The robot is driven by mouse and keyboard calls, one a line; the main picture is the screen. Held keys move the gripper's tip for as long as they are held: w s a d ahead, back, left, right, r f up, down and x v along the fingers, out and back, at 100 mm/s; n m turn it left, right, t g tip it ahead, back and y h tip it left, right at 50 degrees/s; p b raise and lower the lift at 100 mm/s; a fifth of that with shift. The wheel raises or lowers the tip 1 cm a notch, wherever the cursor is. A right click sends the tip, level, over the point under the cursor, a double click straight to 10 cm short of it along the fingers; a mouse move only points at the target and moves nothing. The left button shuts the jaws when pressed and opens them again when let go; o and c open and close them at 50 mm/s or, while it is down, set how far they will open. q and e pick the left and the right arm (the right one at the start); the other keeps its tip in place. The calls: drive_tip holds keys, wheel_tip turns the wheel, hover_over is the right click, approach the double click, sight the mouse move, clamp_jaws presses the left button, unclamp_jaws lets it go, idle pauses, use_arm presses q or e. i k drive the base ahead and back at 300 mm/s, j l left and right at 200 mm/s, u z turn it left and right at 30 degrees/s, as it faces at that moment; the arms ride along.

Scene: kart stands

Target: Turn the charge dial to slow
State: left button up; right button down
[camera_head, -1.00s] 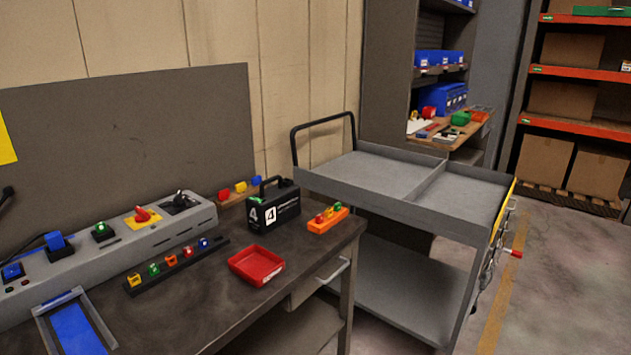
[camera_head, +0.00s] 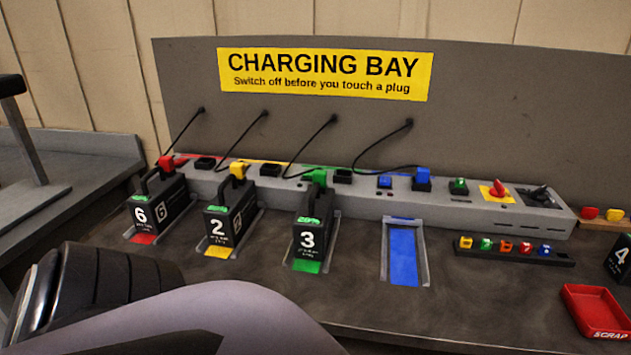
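A long grey charging console (camera_head: 480,212) runs along the back of the bench. Near its right end is a black knob or lever on a dark plate (camera_head: 540,197); it may be the charge dial, but its markings are too small to read. Left of that is a green-topped black switch (camera_head: 459,186). Part of my arm crosses the lower left foreground, away from these controls. Neither gripper's fingers show.
The blue bay (camera_head: 403,255) is empty. A rack of coloured pieces (camera_head: 512,252), a red scrap tray (camera_head: 597,312) and battery 4 (camera_head: 620,258) are at right.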

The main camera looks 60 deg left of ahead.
sight(538, 195)
drive_tip(key=u, duration=1.75)
drive_tip(key=k+l+z, duration=0.3)
drive_tip(key=l+z, duration=0.15)
drive_tip(key=l, duration=0.2)
drive_tip(key=k+l+z, duration=0.2)
drive_tip(key=l, duration=0.15)
drive_tip(key=i, duration=0.1)
